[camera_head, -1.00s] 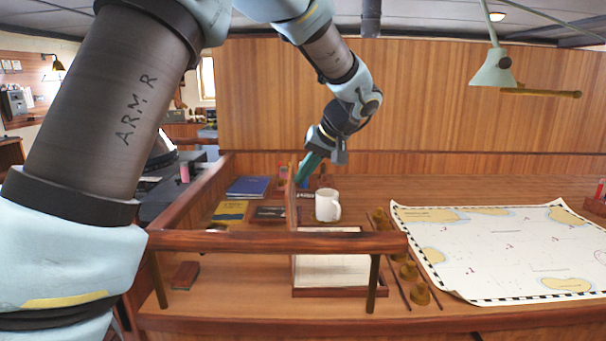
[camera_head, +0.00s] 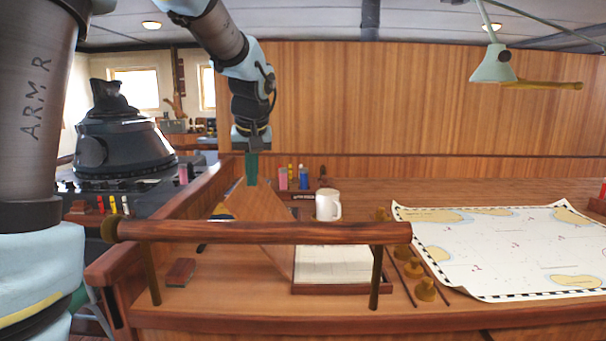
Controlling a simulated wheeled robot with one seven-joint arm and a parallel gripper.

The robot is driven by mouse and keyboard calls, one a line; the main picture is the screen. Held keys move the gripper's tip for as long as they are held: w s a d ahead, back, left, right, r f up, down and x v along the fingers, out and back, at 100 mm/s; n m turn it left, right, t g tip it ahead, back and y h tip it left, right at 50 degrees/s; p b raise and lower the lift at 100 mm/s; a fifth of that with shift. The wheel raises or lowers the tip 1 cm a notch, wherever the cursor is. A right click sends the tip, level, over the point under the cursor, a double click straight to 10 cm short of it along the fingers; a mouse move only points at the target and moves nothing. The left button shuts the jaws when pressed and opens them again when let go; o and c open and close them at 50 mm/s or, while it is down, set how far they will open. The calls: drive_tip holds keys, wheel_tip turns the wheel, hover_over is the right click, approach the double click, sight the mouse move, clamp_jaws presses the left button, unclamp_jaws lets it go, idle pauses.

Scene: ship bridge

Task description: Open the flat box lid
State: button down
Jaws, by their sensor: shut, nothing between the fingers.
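The flat box (camera_head: 343,289) sits on the desk behind the wooden rail, with pale lined paper inside. Its wooden lid (camera_head: 262,212) is swung up and leans to the left from the box's left side, its broad inner face showing. The rail hides part of the lid and box. My gripper (camera_head: 251,170) points down at the lid's upper edge, its green fingers shut with nothing between them. The fingertips overlap the lid's top in the picture; I cannot tell if they touch it.
A wooden rail (camera_head: 260,232) crosses in front of the box. A white mug (camera_head: 327,205) stands behind the box. Brass weights (camera_head: 427,289) and a chart (camera_head: 500,250) lie to the right. A dark red block (camera_head: 180,272) lies at front left.

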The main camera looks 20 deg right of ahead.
drive_tip(key=shift+w+a+f, duration=0.2)
drive_tip(key=shift+a+f, duration=0.05)
drive_tip(key=shift+a, duration=0.2)
drive_tip(key=shift+w+a+f, duration=0.2)
drive_tip(key=shift+a+f, duration=0.05)
drive_tip(key=shift+a, duration=0.15)
